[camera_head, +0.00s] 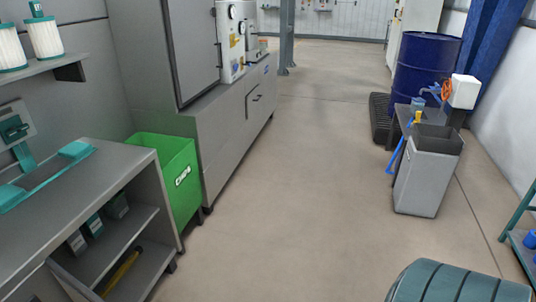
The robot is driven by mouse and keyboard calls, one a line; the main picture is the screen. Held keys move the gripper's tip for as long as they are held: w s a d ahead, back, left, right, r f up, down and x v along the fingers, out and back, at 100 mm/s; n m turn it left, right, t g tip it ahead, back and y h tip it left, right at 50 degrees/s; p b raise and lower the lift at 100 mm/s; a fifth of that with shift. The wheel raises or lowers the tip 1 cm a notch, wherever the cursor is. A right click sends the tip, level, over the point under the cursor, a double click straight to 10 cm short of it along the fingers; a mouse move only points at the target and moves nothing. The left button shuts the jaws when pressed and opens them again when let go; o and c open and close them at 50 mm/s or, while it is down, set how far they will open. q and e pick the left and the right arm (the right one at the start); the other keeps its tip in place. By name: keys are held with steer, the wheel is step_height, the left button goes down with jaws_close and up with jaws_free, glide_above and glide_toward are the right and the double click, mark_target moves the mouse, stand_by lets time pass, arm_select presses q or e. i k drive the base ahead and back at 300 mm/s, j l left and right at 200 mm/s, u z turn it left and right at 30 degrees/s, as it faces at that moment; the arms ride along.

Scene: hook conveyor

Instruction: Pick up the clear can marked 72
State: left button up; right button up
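I see no clear can marked 72 in the head view. Neither of my grippers is in view. Small boxes (94,225) stand on the inner shelf of the grey cabinet at the left, but their markings are too small to read.
The grey cabinet (115,170) and a green bin (170,165) line the left. A grey bin (426,180) and blue drum (424,65) stand at the right. A ribbed teal object (455,284) is at bottom right. The floor (300,180) between is clear.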

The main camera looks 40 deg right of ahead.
mark_target(418, 103)
steer(key=z, duration=2.45)
steer(key=i+l, duration=0.5)
steer(key=i, duration=0.2)
steer(key=i+l, duration=0.4)
steer(key=i, duration=0.2)
steer(key=i+u, duration=0.35)
steer(key=i, duration=0.35)
steer(key=i+l+u, duration=0.15)
steer(key=i+u, duration=0.15)
steer(key=i, duration=0.4)
steer(key=i+j+u, duration=0.15)
steer(key=i+u, duration=0.25)
steer(key=i, duration=0.4)
steer(key=i+l+u, duration=0.15)
steer(key=i+u, duration=0.3)
steer(key=i, duration=0.3)
steer(key=i+z, duration=0.25)
steer(key=i, duration=0.2)
steer(key=i+j+z, duration=0.1)
steer(key=i+z, duration=0.15)
steer(key=i, duration=0.25)
steer(key=i+j+z, duration=0.25)
steer(key=i, duration=0.2)
